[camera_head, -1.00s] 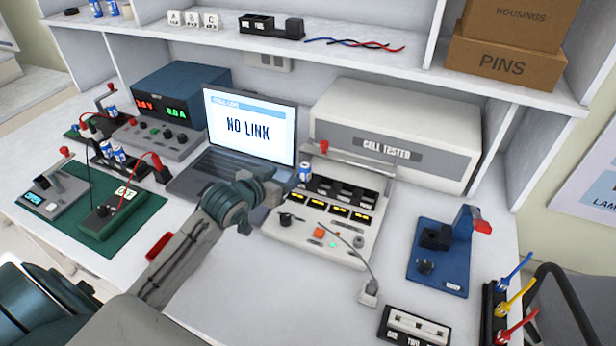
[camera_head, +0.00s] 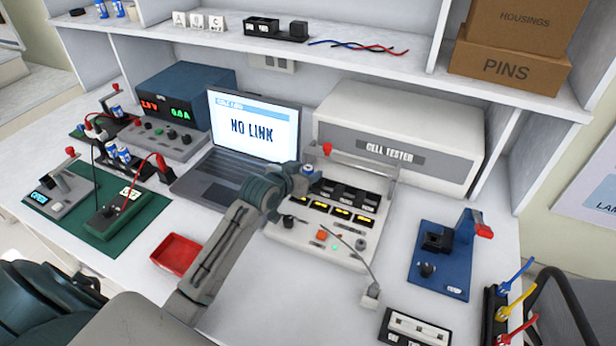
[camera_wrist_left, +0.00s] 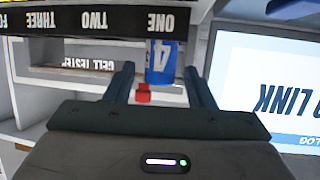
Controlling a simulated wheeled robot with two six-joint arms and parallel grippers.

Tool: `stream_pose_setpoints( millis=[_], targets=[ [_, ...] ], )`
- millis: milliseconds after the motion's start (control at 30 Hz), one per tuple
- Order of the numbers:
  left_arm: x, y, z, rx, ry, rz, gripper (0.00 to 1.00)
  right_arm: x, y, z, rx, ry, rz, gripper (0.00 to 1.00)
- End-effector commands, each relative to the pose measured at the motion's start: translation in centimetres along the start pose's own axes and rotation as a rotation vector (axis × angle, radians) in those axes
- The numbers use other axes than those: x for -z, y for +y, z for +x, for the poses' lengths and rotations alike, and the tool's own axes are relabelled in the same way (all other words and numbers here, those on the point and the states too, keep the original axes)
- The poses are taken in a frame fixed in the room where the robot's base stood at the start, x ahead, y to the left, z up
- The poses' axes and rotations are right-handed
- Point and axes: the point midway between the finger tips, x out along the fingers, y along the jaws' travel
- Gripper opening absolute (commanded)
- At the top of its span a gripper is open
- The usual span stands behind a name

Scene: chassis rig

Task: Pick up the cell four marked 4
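The blue-and-white cell four (camera_head: 307,170) stands at the left end of the cell tester (camera_head: 284,230), just beyond my left gripper (camera_head: 300,182). In the left wrist view the cell (camera_wrist_left: 161,62) shows a 4, upside down in the picture. It lies between the two spread fingers of my left gripper (camera_wrist_left: 163,80), with a gap on each side. The gripper is open and does not appear to hold the cell. In the head view the fingertips partly hide the cell's lower part. My right gripper is not in view.
The tester's red-knobbed bar (camera_head: 327,149) is close beside the cell. A laptop (camera_head: 250,125) stands behind and left of the gripper. A red tray (camera_head: 177,254) lies left of my forearm. Other cells (camera_head: 123,154) are in a holder farther left. A blue fixture (camera_head: 440,265) stands right.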

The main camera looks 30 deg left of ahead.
Motion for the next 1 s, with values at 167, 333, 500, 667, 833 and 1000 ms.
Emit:
stream_pose_setpoints(
  millis=[167,333,500,667,833,1000],
  targets=[
    [0.0,0.0,0.0,0.0,0.0,0.0,0.13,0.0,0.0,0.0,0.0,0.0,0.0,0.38],
    [0.0,0.0,0.0,0.0,0.0,0.0,0.03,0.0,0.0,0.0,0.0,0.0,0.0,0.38],
    [0.1,0.0,-0.1,0.0,0.001,0.0,0.03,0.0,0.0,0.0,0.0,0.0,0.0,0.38],
    [1.1,0.0,-0.4,0.0,0.003,0.002,0.03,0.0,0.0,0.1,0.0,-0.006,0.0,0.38],
    [3.4,-0.1,-1.3,0.0,0.005,0.002,0.03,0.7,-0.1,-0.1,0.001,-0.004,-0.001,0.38],
    [2.0,0.9,-4.7,-0.001,-0.001,0.004,0.03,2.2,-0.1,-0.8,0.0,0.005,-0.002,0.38]
  ],
)
